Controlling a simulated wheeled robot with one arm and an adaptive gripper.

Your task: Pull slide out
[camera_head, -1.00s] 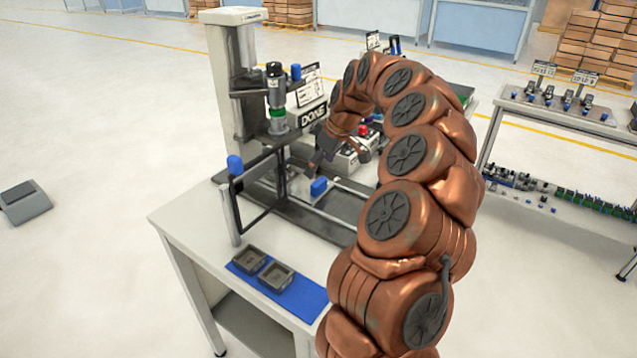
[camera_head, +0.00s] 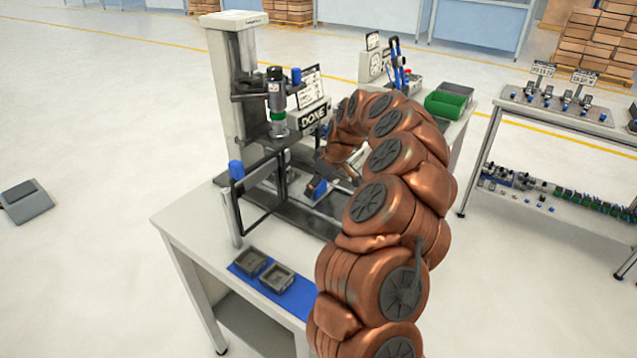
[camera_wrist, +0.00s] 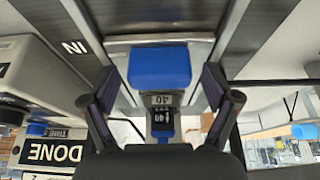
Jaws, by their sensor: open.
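The slide has a blue handle (camera_wrist: 160,68) in the wrist view, joined to a pale plate (camera_wrist: 120,46) on a dark rail track (camera_wrist: 215,20). My gripper (camera_wrist: 160,108) is open, with one dark finger on each side of the handle's lower end. I cannot tell whether either finger touches it. A small dark part marked 40 (camera_wrist: 162,115) shows between the fingers. In the head view the blue handle (camera_head: 316,188) is partly covered by my gripper (camera_head: 320,176) at the press station. My arm hides part of the slide and track there.
The press column (camera_head: 232,80) and spindle (camera_head: 276,105) stand behind the slide. Two grey trays (camera_head: 262,269) lie on a blue mat (camera_head: 297,299) at the front.

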